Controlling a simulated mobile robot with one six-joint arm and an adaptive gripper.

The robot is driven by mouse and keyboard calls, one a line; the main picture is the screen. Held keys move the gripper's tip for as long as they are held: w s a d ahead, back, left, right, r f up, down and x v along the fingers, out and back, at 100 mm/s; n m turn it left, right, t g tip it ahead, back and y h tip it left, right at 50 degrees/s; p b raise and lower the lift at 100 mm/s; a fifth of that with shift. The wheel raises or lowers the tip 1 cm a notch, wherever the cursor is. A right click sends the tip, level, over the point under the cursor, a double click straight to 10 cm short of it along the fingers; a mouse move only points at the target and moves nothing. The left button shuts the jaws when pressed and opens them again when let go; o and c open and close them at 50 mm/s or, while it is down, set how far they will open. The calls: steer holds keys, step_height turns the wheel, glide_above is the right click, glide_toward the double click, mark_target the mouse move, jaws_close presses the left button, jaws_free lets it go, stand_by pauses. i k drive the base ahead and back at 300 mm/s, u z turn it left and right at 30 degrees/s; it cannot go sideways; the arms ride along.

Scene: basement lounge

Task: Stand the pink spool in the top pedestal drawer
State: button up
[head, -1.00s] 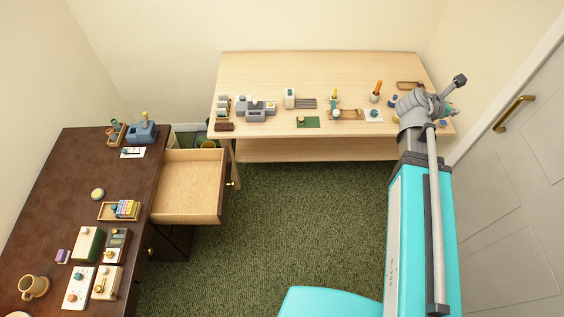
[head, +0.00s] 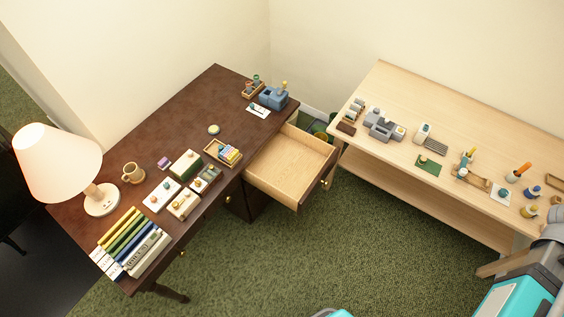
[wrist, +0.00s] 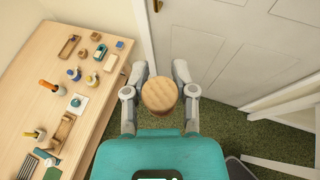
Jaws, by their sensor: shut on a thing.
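The top pedestal drawer (head: 290,165) is pulled out from the right end of the dark desk in the head view. Its pale wooden inside looks empty. My gripper (wrist: 160,80) shows in the wrist view, its two grey fingers shut on either side of a round piece that I take to be the pink spool (wrist: 160,93). I see its flat tan wooden end and a strip of reddish-brown side; the rest is hidden below. It is held above the green carpet, near the door and apart from the drawer. My gripper is outside the head view.
The dark desk (head: 147,135) carries a lamp (head: 98,198), books, a mug and small boxes. The pale workbench (head: 390,95) stands right of the drawer with several small items on it. The white door (wrist: 235,45) is close by. Open carpet (head: 300,255) lies before the drawer.

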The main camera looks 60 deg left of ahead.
mark_target(296, 172)
steer(key=z, duration=0.05)
steer(key=i, duration=1.85)
steer(key=u, duration=2.65)
